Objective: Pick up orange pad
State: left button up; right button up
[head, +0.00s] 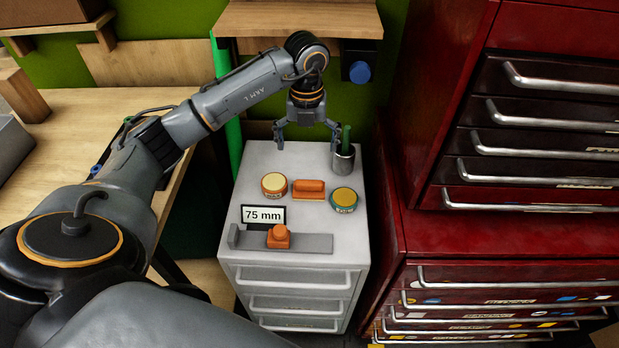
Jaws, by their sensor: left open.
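The orange pad (308,189) lies flat on top of the white drawer cabinet (350,215), between two round tins. My left gripper (307,145) hangs above the back part of the cabinet top, behind the pad in the picture. Its fingers are spread apart and point down, with nothing between them. It is apart from the pad. My right gripper does not show.
A yellow-topped tin (273,184) and a teal tin (344,199) flank the pad. A grey cup (343,162) with green handles stands near the gripper. In front are a 75 mm sign (263,215) and a grey bar with an orange knob (279,236). Red drawers (500,230) stand right.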

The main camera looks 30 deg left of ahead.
pick_arm(q)
send_over(309, 182)
jog(key=f, duration=0.5)
jog(key=shift+s+a+f, duration=0.1)
jog(key=shift+s, duration=0.15)
notch_tip(309, 182, down, 4)
jog(key=shift+w+f+p, duration=0.1)
jog(key=shift+w+p, duration=0.05)
jog(key=shift+p, duration=0.2)
notch_tip(309, 182, down, 3)
jog(key=shift+w+r, duration=0.1)
jog(key=shift+r, duration=0.1)
jog(key=shift+f, duration=0.45)
jog(key=c, duration=1.5)
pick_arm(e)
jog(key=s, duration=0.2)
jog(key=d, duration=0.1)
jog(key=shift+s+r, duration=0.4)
pick_arm(q)
jog(key=shift+r, duration=0.1)
